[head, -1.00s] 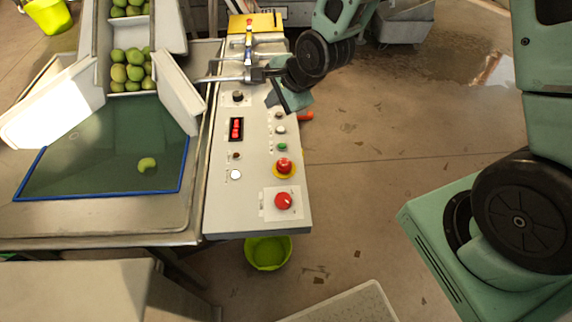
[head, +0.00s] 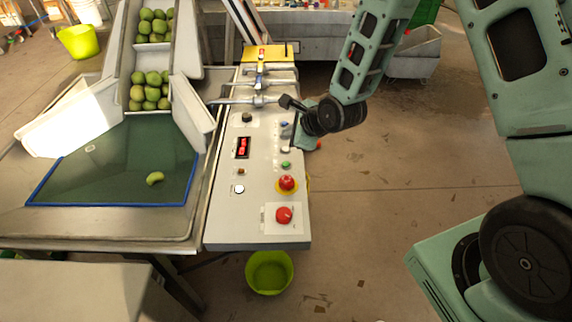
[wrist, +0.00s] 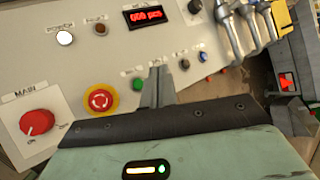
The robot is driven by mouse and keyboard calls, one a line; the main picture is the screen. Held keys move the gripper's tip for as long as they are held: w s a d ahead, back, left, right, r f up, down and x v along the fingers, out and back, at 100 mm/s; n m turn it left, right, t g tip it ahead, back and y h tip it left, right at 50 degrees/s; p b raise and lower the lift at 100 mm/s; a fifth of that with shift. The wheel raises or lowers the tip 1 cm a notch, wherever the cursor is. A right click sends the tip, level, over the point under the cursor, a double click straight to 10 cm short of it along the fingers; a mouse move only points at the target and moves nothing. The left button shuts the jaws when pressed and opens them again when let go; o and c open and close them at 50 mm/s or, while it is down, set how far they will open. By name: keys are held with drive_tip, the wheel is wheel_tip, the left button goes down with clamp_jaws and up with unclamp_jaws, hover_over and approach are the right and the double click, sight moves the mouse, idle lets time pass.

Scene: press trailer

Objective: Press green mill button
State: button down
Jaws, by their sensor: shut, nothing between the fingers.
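The green button (head: 285,164) is a small round one on the right side of the grey control panel (head: 225,222). A white button (head: 285,149) lies just above it. My gripper (head: 290,130) is over the panel's right edge, a little beyond the green button in the head view. In the wrist view, the green button (wrist: 137,84) shows just left of my gripper's fingers (wrist: 157,72). The fingers are shut and empty. They hide part of the panel beside the button; I cannot tell their height above it.
A red mushroom button on a yellow ring (head: 287,183) and a red MAIN knob (head: 284,215) are nearby. Levers (head: 262,84) stand at the panel's far end. A red-lit display (head: 243,147) is left. Open floor (head: 390,180) lies right.

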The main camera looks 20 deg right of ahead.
drive_tip(key=shift+f+b, duration=3.1)
drive_tip(key=shift+f, duration=1.1)
drive_tip(key=shift+f, duration=0.1)
drive_tip(key=shift+f, duration=0.3)
drive_tip(key=shift+f+b, duration=0.4)
drive_tip(key=shift+b, duration=0.15)
drive_tip(key=shift+r, duration=0.1)
drive_tip(key=shift+r+p, duration=0.7)
wheel_tip(320, 180, up, 5)
drive_tip(key=p, duration=0.4)
